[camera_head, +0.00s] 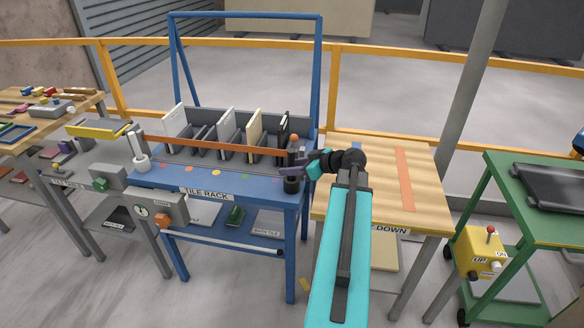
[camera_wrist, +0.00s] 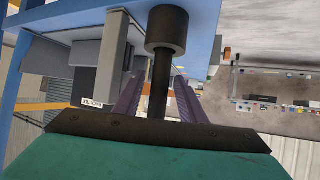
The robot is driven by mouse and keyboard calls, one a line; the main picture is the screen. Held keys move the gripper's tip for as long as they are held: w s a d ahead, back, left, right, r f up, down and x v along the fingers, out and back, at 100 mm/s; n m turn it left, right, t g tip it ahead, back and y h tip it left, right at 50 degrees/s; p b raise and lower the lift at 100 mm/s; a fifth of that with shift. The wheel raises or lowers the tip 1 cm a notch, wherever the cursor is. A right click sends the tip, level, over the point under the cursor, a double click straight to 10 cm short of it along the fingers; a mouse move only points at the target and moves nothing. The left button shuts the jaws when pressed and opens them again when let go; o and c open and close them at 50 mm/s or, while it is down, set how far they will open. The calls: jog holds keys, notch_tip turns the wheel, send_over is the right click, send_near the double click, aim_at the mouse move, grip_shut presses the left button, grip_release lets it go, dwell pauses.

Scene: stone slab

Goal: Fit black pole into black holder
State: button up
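The black holder (camera_head: 291,185) stands at the right front corner of the blue tile rack table. In the wrist view it is the wide dark cylinder (camera_wrist: 167,30) at the top. The black pole (camera_wrist: 161,80) runs straight out of the holder's mouth, in line with it, and appears to stand in it; how deep is hidden. My gripper (camera_head: 298,171) is beside the pole, just above the holder, coming from the right. In the wrist view my gripper's purple fingers (camera_wrist: 156,92) stand on both sides of the pole, with gaps showing; it looks open around it.
The tile rack (camera_head: 225,148) with several upright slabs is just behind the holder. A white pole in a white holder (camera_head: 140,150) stands at the table's left end. A wooden table (camera_head: 425,185) with an orange strip adjoins on the right.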

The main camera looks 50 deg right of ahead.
jog(key=shift+r, duration=0.15)
jog(key=b+v, duration=0.1)
jog(key=v, duration=1.1)
jog(key=shift+b, duration=0.4)
dwell(0.6)
